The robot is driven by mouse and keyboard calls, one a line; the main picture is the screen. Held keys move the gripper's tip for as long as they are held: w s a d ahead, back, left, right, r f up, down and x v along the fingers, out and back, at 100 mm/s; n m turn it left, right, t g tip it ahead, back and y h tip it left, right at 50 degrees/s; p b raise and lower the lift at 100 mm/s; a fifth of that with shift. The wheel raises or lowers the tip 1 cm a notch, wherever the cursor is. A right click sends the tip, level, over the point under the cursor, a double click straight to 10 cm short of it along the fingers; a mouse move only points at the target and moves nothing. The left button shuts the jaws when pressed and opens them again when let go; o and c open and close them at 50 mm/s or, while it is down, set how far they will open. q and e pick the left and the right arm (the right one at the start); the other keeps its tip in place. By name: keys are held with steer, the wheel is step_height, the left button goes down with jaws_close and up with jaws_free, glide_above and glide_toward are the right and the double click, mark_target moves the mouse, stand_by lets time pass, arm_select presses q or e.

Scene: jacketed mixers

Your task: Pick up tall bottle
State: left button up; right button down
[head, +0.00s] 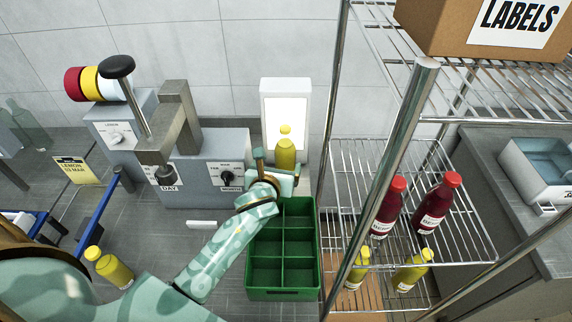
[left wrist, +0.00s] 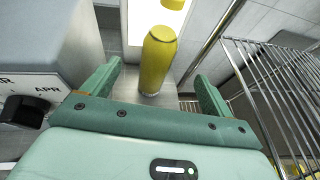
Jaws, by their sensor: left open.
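A yellow bottle (head: 285,153) with a yellow cap stands upright in front of a lit white panel, at the back centre of the head view. My left gripper (head: 278,162) is open just in front of this bottle and hides its lower part in the head view. In the left wrist view the bottle (left wrist: 157,58) stands ahead, between the lines of the two spread fingers (left wrist: 158,74), with a gap on each side. I see no contact. My right gripper is not in view.
A green divided crate (head: 284,294) with empty compartments sits below the gripper. A grey date machine (head: 212,150) is close on the left; a wire rack (head: 400,165) with red and yellow bottles is on the right.

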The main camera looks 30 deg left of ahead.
mark_target(283, 154)
arm_select(q)
steer(key=b+x, duration=0.1)
steer(key=x, duration=0.3)
steer(key=shift+w+a+f, duration=0.15)
steer(key=shift+w, duration=0.15)
steer(key=b+x, duration=0.1)
steer(key=x, duration=0.4)
steer(key=shift+w, duration=0.2)
steer(key=shift+s+r, duration=0.1)
steer(key=shift+r, duration=0.15)
jaws_close()
steer(key=shift+r, duration=0.1)
